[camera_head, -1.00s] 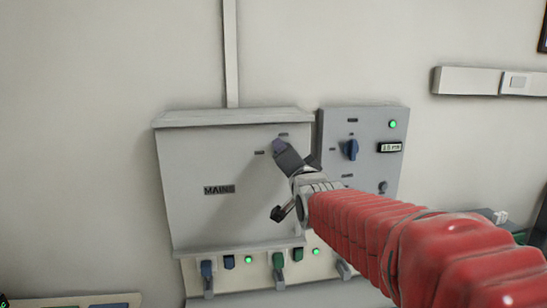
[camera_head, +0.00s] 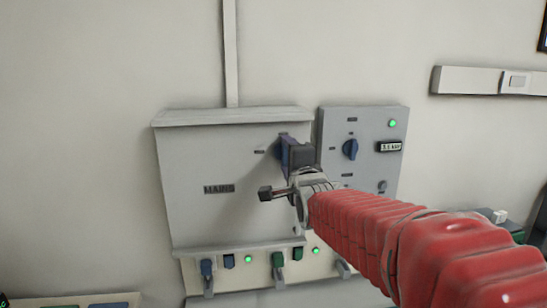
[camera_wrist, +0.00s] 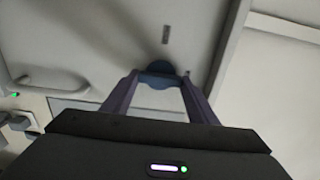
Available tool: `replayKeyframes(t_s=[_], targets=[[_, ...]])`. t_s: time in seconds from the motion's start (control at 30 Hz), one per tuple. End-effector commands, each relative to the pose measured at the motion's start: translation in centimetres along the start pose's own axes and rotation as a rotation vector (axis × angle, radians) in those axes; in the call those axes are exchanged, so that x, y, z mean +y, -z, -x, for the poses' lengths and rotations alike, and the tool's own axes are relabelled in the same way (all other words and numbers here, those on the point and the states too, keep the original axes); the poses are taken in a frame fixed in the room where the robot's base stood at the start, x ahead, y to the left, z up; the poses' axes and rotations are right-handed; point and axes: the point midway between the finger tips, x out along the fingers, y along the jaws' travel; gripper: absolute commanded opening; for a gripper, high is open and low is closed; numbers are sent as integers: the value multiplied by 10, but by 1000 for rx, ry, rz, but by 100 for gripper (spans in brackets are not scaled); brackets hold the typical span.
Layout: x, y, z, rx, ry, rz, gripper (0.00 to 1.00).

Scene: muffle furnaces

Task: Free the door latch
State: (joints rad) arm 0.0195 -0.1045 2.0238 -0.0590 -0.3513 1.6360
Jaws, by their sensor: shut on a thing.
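The grey box marked MAINS (camera_head: 215,215) hangs on the wall with its front door closed. A blue round latch knob (camera_wrist: 159,80) shows between my gripper's fingertips in the wrist view. In the head view my gripper (camera_head: 284,150) is at the upper right of the MAINS door, and the fingers cover most of the knob. The gripper (camera_wrist: 160,74) is shut on the latch knob, one finger on each side of it.
A smaller grey panel (camera_head: 363,125) with a blue rotary knob (camera_head: 350,149), a green light and a small display is close on the right. Several coloured switches (camera_head: 278,262) with green lights are in a row below the door. The wall on the left is clear.

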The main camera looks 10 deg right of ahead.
Motion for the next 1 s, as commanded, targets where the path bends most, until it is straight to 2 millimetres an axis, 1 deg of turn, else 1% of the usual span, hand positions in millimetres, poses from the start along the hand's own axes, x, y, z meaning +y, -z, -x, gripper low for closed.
replayKeyframes(t_s=[0.03,0.37,0.4,0.6,0.67,1.0], targets=[[4,2,0,4,-8,-7,31],[5,3,0,5,-10,-9,31],[5,3,0,5,-10,-9,55],[4,2,0,3,-7,-7,69],[3,2,0,3,-6,-7,72],[1,1,3,2,-3,-6,72]])
